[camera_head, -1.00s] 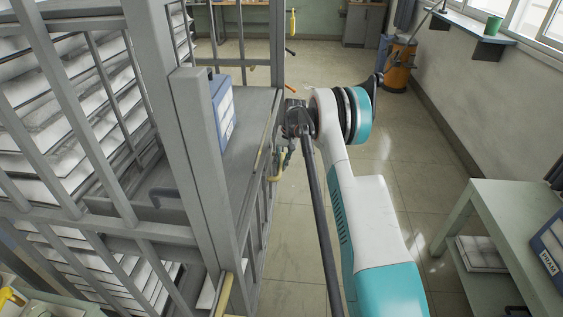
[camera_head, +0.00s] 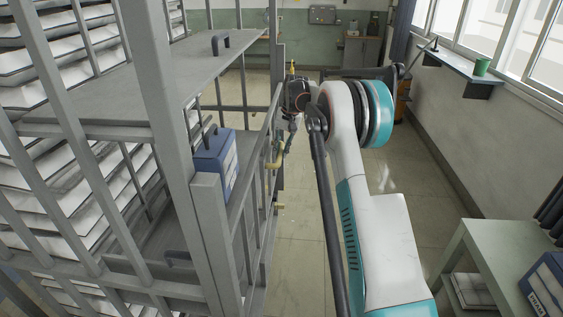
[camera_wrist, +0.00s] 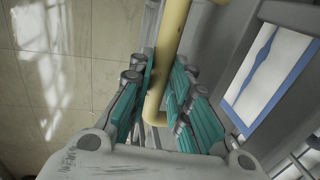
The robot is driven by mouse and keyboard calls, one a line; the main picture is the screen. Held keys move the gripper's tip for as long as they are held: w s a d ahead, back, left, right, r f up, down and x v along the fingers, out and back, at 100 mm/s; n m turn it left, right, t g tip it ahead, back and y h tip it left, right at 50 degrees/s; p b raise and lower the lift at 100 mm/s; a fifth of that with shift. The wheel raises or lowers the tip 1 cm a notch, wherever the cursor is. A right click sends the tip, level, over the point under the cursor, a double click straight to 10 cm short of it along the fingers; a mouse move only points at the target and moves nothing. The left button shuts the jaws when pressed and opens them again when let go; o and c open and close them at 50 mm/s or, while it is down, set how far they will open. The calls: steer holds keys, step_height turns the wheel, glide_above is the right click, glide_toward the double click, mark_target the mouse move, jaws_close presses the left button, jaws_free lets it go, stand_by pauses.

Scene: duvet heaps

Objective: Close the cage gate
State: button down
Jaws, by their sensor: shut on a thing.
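The grey barred cage gate (camera_head: 263,172) runs away from me along the cage's right side, with a yellow handle (camera_head: 280,155) on its outer face. My gripper (camera_head: 288,138) is at this handle, at the far end of my outstretched arm. In the wrist view the teal finger pads of my gripper (camera_wrist: 161,88) lie on both sides of the bent yellow handle (camera_wrist: 171,38) and hold it. The gate's latch edge and the exact gap to its frame cannot be made out.

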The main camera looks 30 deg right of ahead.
step_height(320, 180, up, 13)
steer(key=p, duration=0.5)
steer(key=shift+r, duration=0.2)
steer(key=c, duration=1.5)
jaws_free()
steer(key=shift+r, duration=0.1)
steer(key=r, duration=0.3)
steer(key=s+d+r, duration=0.1)
steer(key=r, duration=0.3)
steer(key=d+r, duration=0.1)
steer(key=r, duration=0.3)
steer(key=shift+s+r, duration=0.15)
steer(key=shift+r, duration=0.1)
steer(key=shift+a, duration=0.1)
